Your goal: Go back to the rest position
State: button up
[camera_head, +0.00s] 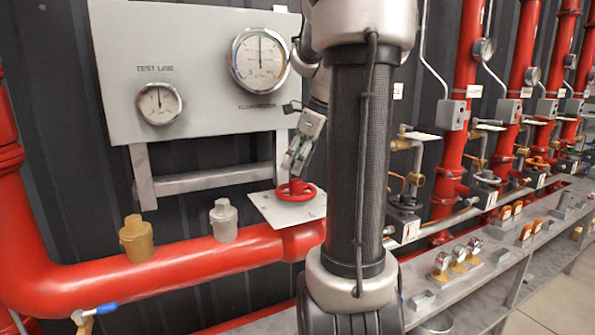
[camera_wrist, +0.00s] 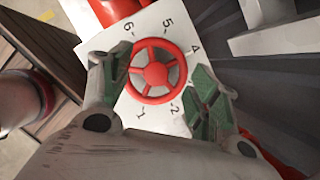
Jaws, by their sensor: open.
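My gripper (camera_head: 296,158) is just above the red handwheel (camera_head: 296,191) in the head view. In the wrist view the red handwheel (camera_wrist: 156,71) lies between the two green-padded fingers of my gripper (camera_wrist: 158,92), which are spread apart and empty. The wheel sits on a white plate (camera_wrist: 178,25) with numbers printed around it. The plate (camera_head: 268,206) also shows in the head view, on the red pipe. My arm hides part of the scene to the right of the wheel.
A grey panel (camera_head: 200,100) with two gauges stands behind the wheel. A large red pipe (camera_head: 180,268) carries a brass fitting (camera_head: 137,240) and a grey fitting (camera_head: 223,221). Red vertical pipes (camera_head: 458,110) and a grey bench (camera_head: 480,280) with small parts are on the right.

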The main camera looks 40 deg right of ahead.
jog(key=shift+r, duration=1.05)
